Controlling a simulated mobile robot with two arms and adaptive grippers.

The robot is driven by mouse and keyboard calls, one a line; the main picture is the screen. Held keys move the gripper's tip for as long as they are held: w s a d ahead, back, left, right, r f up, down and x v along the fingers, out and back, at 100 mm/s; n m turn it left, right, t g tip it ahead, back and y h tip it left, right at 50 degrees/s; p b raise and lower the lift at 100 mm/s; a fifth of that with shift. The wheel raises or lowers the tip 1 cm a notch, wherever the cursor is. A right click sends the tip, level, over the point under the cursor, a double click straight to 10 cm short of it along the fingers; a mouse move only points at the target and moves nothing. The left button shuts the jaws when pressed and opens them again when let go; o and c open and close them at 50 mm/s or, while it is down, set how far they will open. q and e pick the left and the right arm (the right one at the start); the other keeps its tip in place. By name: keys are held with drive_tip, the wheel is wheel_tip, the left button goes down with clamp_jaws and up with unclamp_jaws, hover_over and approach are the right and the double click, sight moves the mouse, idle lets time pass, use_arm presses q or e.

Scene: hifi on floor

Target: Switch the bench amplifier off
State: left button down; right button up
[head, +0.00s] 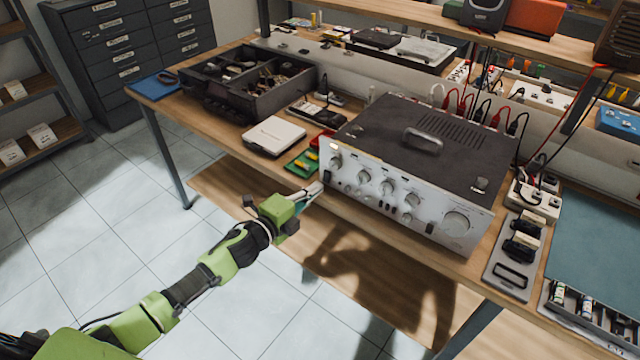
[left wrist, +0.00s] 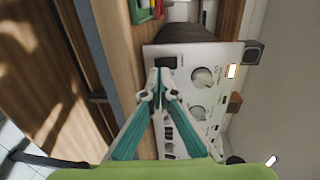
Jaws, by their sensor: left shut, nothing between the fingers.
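The bench amplifier (head: 400,195) stands on the workbench, its silver front panel with several knobs facing me. A black rocker switch (head: 328,176) sits at the panel's lower left corner. It also shows in the left wrist view (left wrist: 166,62), just beyond my fingertips; which way it is tipped I cannot tell. A small, bright orange-white indicator (left wrist: 232,71) shows on the panel and looks lit. My left gripper (head: 316,190) is shut and empty, in front of the panel's left end. Its fingertips (left wrist: 158,76) point at the switch area; contact is unclear. My right gripper is not in view.
The workbench edge (left wrist: 128,80) runs close beside my left gripper. A green tray (head: 302,163) and a white box (head: 273,136) lie left of the amplifier. Cables (head: 475,100) rise behind it. A grey holder (head: 510,265) lies to its right. The floor in front is open.

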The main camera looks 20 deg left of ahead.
sight(327, 180)
use_arm(q)
drive_tip(key=shift+x, duration=1.3)
drive_tip(key=b, duration=0.2)
drive_tip(key=shift+w+d+f+t+b, duration=0.1)
drive_tip(key=shift+w+f+t+b, duration=0.1)
drive_tip(key=shift+f+t+b, duration=0.15)
drive_tip(key=shift+r, duration=0.3)
